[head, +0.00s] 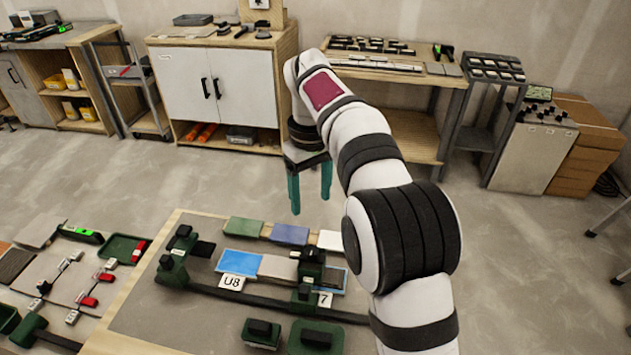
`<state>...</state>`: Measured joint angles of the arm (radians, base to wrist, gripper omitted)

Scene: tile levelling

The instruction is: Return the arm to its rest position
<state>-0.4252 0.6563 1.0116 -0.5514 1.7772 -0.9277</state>
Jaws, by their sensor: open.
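My gripper (311,187) hangs at the end of my white and black arm, with its green fingers pointing down. The fingers are apart and nothing shows between them. In the picture it is above the back edge of the worktable (128,306), clear of the tiles. On the worktable lie a blue tile (241,258), a pale tile (279,268), a green tile (244,227), a blue-grey tile (289,234) and a white tile (331,240). My arm hides the right part of the worktable.
Dark green fixtures (173,272) and a dark rail stand around the tiles. Two green blocks with black tops (262,333) sit at the front. A second work surface with clips and a green tray (124,248) is at left. Cabinets (222,88) and benches line the back wall; open floor lies between.

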